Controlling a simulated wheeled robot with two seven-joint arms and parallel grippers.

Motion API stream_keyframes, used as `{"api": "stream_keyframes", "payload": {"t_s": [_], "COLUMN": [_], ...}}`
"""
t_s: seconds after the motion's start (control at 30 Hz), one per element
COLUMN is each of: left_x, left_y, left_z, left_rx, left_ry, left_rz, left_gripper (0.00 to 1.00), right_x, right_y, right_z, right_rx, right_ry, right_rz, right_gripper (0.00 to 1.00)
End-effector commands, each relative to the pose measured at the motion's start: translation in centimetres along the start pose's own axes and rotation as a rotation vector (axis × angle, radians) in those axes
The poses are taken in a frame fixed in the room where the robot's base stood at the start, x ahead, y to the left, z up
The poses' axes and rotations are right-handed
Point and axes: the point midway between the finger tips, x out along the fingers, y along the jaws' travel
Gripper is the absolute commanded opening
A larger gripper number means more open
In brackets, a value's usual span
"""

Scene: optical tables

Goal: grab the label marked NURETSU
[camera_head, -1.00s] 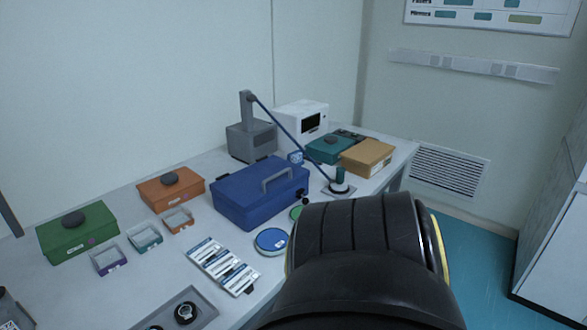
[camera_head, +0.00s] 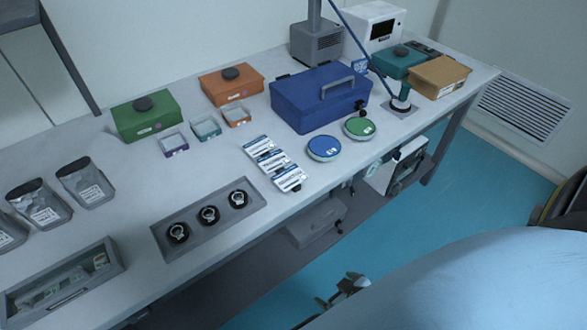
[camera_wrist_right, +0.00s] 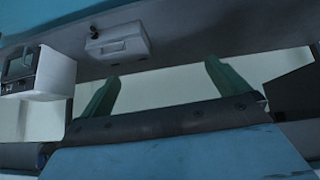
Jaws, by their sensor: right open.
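Several white labels with blue ends (camera_head: 275,163) lie side by side near the front edge of the table, in the head view. Their print is too small to read, so I cannot tell which one is marked NURETSU. My right gripper (camera_head: 338,291) is low over the blue floor, in front of the table and well below and apart from the labels. Its two greenish fingers stand apart with nothing between them in the right wrist view (camera_wrist_right: 160,78), and no label shows there. My left gripper is not in view.
A blue disc (camera_head: 324,148) and green disc (camera_head: 359,128) lie right of the labels, before a blue case (camera_head: 319,98). A grey tray (camera_head: 172,256) with round black parts is nearer. A grey box (camera_head: 318,222) and white device (camera_wrist_right: 47,76) are under the tabletop.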

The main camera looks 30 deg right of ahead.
Motion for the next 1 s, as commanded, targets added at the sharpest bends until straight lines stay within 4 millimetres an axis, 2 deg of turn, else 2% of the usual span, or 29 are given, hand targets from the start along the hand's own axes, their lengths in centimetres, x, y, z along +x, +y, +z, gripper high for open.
{"api": "stream_keyframes", "payload": {"t_s": [0.03, 0.1, 0.2, 0.3, 0.4, 0.5, 0.6, 1.0], "left_x": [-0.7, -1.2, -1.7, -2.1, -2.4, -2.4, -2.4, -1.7], "left_y": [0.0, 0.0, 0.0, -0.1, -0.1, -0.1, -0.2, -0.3], "left_z": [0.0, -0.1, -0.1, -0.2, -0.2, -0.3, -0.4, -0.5], "left_rx": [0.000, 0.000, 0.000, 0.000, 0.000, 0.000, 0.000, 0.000], "left_ry": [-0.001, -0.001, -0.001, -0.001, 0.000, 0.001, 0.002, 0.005], "left_rz": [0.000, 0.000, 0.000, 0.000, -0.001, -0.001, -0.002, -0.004], "left_gripper": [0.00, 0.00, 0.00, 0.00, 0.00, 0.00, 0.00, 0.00], "right_x": [-1.5, -3.5, -6.8, -10.1, -12.5, -13.9, -13.8, -8.3], "right_y": [1.0, 1.9, 2.7, 3.0, 3.2, 3.1, 3.1, 3.0], "right_z": [-4.4, -9.7, -16.3, -21.2, -24.4, -26.1, -27.1, -30.9], "right_rx": [0.007, 0.019, 0.027, 0.029, 0.028, 0.029, 0.029, 0.028], "right_ry": [0.092, 0.208, 0.355, 0.470, 0.549, 0.592, 0.609, 0.609], "right_rz": [0.006, 0.007, 0.001, -0.010, -0.020, -0.027, -0.030, -0.029], "right_gripper": [1.00, 1.00, 1.00, 1.00, 1.00, 1.00, 1.00, 1.00]}}
